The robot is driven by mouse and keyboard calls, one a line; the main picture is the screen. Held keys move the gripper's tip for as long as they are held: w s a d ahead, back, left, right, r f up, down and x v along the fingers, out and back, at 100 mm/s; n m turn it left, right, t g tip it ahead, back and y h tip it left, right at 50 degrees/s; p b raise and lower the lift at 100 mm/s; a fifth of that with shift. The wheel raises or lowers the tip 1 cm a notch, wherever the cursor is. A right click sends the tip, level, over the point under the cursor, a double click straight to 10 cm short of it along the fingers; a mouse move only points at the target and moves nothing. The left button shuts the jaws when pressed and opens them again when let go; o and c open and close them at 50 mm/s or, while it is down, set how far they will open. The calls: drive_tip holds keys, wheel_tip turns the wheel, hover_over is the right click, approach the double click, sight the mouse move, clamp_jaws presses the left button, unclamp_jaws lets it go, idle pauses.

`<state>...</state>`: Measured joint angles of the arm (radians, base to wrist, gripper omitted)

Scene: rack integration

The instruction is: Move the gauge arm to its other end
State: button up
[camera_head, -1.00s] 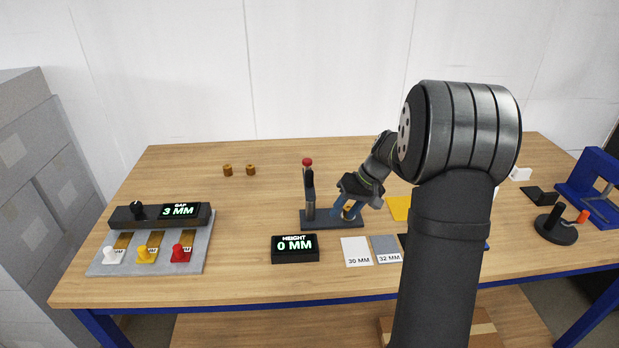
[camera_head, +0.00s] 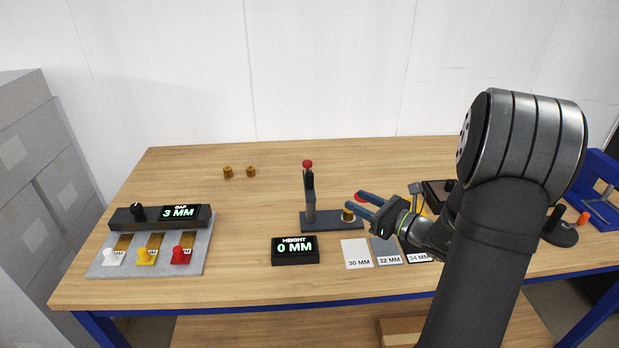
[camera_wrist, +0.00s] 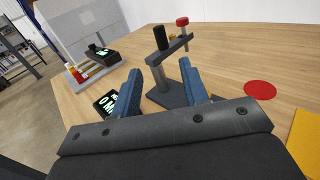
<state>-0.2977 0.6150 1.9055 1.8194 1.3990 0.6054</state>
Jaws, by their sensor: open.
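The gauge has a dark base (camera_head: 333,222) with an upright post and a short gauge arm (camera_wrist: 174,45) on top. The arm carries a red knob (camera_head: 308,162) at one end and a black cylinder (camera_wrist: 160,37) at the other. In the head view the arm is seen nearly end-on. A brass cylinder (camera_head: 348,214) stands on the base's right end. The height display (camera_head: 294,248) reads 0 MM. My gripper (camera_head: 360,200) is open and empty, right of the gauge, its fingers pointing left towards it. In the wrist view the blue fingers (camera_wrist: 158,68) straddle part of the gauge in the picture; contact cannot be told.
Label cards (camera_head: 357,253) lie in front of the gauge. A gap device (camera_head: 160,216) reading 3 MM is at left. Two brass pieces (camera_head: 239,171) lie at the back. A red disc (camera_wrist: 261,90) and yellow sheet (camera_wrist: 305,140) lie nearby. A blue frame (camera_head: 600,190) stands far right.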

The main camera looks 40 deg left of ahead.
sight(310, 188)
drive_tip(key=a, duration=1.7)
drive_tip(key=shift+d, duration=0.1)
clamp_jaws()
